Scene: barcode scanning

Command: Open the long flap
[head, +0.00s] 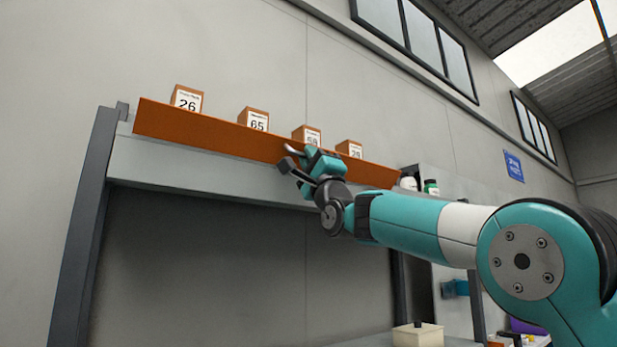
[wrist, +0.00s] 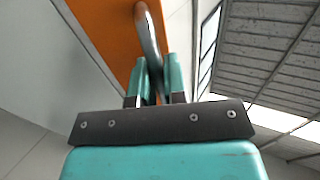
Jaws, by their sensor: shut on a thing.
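The long orange flap (head: 215,135) runs along the front edge of the high shelf, in front of the numbered boxes. It also shows in the wrist view (wrist: 100,25), with a curved grey handle (wrist: 148,38) on its face. My gripper (head: 297,163) is at the flap's lower front, right of its middle. In the wrist view its two teal fingers (wrist: 155,78) are shut on the handle. The fingers and my wrist hide part of the handle and flap.
Several orange boxes with number labels, such as 26 (head: 187,99) and 65 (head: 253,118), stand behind the flap. White and green containers (head: 431,187) stand to the right. A dark post (head: 88,200) holds the shelf at left. A cream box (head: 417,335) sits below.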

